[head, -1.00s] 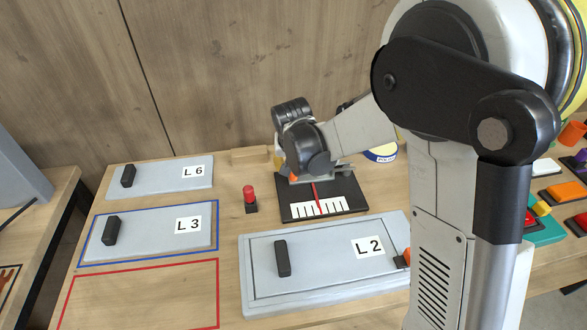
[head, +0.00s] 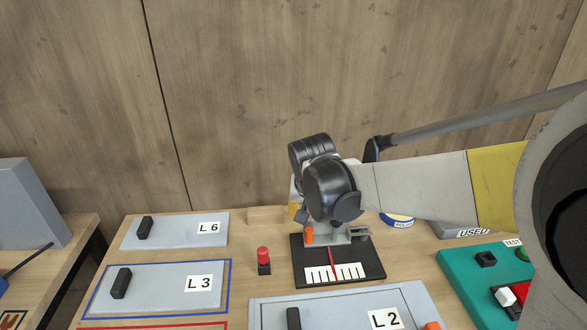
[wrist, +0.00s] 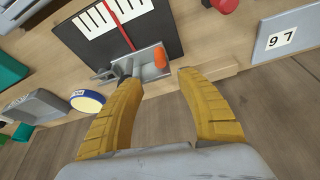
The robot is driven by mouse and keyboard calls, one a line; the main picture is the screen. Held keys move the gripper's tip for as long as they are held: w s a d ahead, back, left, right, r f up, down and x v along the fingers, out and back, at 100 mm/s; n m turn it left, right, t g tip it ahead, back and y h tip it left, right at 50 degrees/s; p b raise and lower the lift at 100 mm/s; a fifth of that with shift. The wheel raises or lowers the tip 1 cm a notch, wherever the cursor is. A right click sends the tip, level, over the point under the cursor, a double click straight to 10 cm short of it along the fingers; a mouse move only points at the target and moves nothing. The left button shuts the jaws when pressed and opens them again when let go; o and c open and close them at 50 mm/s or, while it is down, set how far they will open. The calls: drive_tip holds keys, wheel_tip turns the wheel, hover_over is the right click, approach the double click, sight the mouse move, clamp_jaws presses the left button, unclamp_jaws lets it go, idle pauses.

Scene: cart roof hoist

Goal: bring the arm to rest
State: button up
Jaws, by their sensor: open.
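My gripper (wrist: 157,78) shows in the wrist view as two yellow fingers spread apart with nothing between them. Beyond the fingertips is the black plate (wrist: 165,25) with a white scale, a red line and a grey bracket (wrist: 148,66) with an orange peg. In the head view my wrist is at the back edge of the black plate (head: 308,278), above the bracket (head: 345,236), and hides most of my fingers. My forearm reaches in from the right. I cannot tell the exact gap between fingers and bracket.
Grey panels L6 (head: 178,234), L3 (head: 165,298) and L2 (head: 345,310) lie on the bench. A red-topped knob (head: 263,255) stands left of the plate. A teal box (head: 460,268) and USED tray (head: 450,231) are at right. A wooden wall rises behind.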

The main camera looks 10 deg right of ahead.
drive_tip(key=s+d+r+n+t, duration=0.1)
drive_tip(key=s+d, duration=0.3)
drive_tip(key=s, duration=0.7)
drive_tip(key=s+d+r+n+t, duration=0.1)
drive_tip(key=s+d+r, duration=0.3)
drive_tip(key=s, duration=0.7)
drive_tip(key=shift+d+t+y, duration=0.15)
drive_tip(key=shift+t+y, duration=0.25)
